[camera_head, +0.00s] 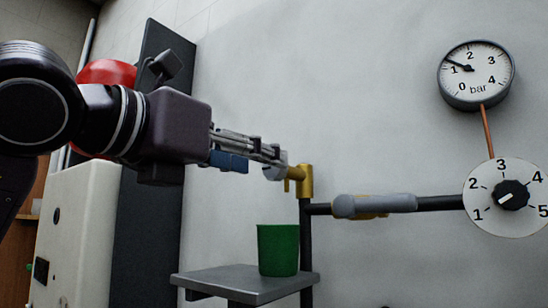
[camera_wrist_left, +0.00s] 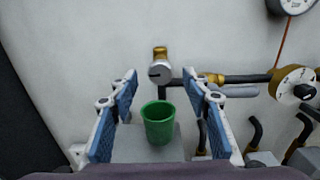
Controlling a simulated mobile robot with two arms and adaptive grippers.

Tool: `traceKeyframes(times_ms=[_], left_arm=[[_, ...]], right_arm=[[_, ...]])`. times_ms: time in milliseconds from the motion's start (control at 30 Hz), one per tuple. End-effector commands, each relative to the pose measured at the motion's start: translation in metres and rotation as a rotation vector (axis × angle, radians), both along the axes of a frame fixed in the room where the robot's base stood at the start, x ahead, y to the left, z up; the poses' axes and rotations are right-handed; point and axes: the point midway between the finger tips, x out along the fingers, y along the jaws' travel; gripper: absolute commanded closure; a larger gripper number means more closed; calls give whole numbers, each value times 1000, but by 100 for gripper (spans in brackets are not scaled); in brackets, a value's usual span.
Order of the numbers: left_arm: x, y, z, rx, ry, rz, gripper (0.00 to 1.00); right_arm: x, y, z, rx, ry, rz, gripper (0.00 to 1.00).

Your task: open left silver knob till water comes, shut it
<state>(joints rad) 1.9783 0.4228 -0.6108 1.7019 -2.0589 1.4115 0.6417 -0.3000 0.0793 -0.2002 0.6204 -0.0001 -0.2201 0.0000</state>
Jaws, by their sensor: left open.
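The silver knob (camera_head: 273,172) sits on the left end of a brass bleed valve (camera_head: 306,181) on top of a dark pipe. In the left wrist view the knob (camera_wrist_left: 160,72) is a round face with a dark slot, framed between my blue finger pads. My left gripper (camera_head: 262,158) is open, its fingertips close to the knob; contact cannot be told. A green cup (camera_head: 278,250) stands upright on a grey shelf (camera_head: 235,284) below the valve; it also shows in the wrist view (camera_wrist_left: 158,124). No water stream is visible. My right gripper is not in view.
A grey lever (camera_head: 375,205) lies along the horizontal pipe right of the valve. A numbered dial (camera_head: 507,197) and a bar gauge (camera_head: 477,72), needle a little above 1, are at the right. A red rounded object (camera_head: 106,73) is behind my arm. The wall above the valve is bare.

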Motion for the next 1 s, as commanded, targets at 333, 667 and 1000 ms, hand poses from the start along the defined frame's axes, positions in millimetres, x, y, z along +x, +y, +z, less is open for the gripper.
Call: traceKeyframes(times_ms=[333,667,1000], left_arm=[[37,-27,3,0,2,-2,56],[42,-31,0,-1,-1,-3,56],[42,-31,0,-1,-1,-3,87]], right_arm=[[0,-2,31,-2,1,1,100],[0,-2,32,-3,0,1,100],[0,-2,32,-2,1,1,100]])
